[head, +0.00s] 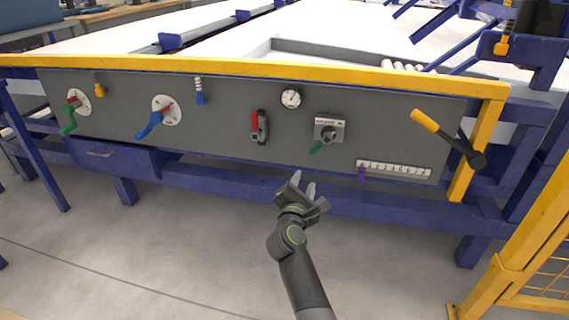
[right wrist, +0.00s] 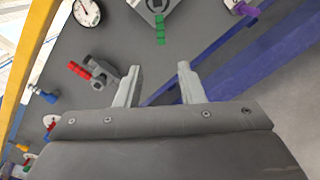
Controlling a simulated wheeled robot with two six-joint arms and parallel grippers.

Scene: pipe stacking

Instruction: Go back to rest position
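My right gripper (head: 304,188) is raised in front of the lower edge of the grey control panel (head: 220,125), below its middle. In the right wrist view its two fingers (right wrist: 158,84) stand apart with nothing between them, so it is open and empty. It appears apart from the panel and its controls. My left gripper is in neither view.
The panel carries a red-handled control (head: 257,126), a grey box with a green lever (head: 329,130), a gauge (head: 291,98), a blue lever (head: 150,126) and a yellow-handled lever (head: 440,132). A yellow mesh barrier (head: 510,270) stands at right. Floor in front is clear.

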